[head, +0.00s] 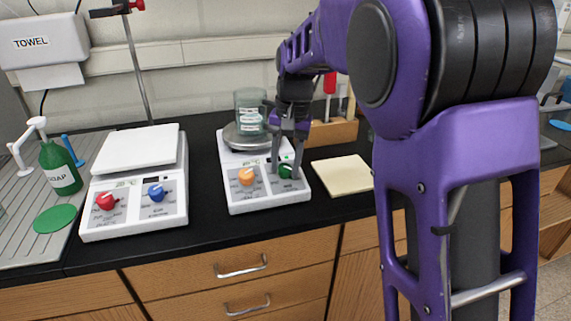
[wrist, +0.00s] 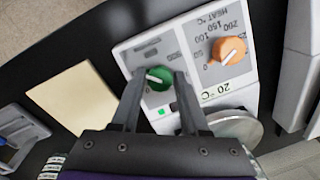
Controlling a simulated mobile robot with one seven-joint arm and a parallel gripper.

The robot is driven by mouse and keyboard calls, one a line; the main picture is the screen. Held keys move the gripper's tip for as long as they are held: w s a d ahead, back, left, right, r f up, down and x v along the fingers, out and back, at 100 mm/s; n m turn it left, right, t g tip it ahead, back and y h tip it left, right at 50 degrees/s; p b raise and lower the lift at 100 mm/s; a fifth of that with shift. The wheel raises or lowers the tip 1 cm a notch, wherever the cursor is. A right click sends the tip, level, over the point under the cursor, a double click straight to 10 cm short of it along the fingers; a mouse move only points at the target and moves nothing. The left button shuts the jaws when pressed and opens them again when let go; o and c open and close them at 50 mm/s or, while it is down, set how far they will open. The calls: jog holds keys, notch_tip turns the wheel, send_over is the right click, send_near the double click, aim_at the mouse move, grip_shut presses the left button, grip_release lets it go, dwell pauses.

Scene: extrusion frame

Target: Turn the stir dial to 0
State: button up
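The green dial (head: 285,171) is on the right of the front panel of a white hot plate (head: 236,187). It also shows in the wrist view (wrist: 159,79), with its white pointer mark toward the picture's left. Its label is not readable. My gripper (head: 287,166) is pointed down at this dial. In the wrist view its two dark fingers (wrist: 160,75) stand on either side of the dial, spread apart; contact is not clear. The orange dial (head: 246,176) sits beside it, with a heat scale in the wrist view (wrist: 229,50).
A glass beaker (head: 249,112) stands on the hot plate's round top. A second white device (head: 134,166) with red and blue dials is to the left. A pale pad (head: 343,174) lies to the right, and a wooden tool rack (head: 333,131) stands behind.

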grip_shut()
jog(key=shift+r+n+p, duration=0.1)
jog(key=shift+n+p, duration=0.2)
jog(key=shift+r+n+p, duration=0.1)
jog(key=shift+n+p, duration=0.55)
jog(key=shift+n, duration=0.25)
jog(key=n+h+p, duration=0.1)
jog(key=n+p, duration=0.1)
jog(key=n, duration=0.2)
jog(key=shift+a, duration=0.1)
jog(key=n+p, duration=0.1)
jog(key=n, duration=0.3)
jog(key=shift+t+h+p, duration=0.3)
jog(key=shift+h+p, duration=0.05)
jog(key=shift+h, duration=0.05)
jog(key=shift+a+n+t+h+p, duration=0.1)
jog(key=shift+n+t+h+p, duration=0.35)
jog(key=shift+n, duration=1.45)
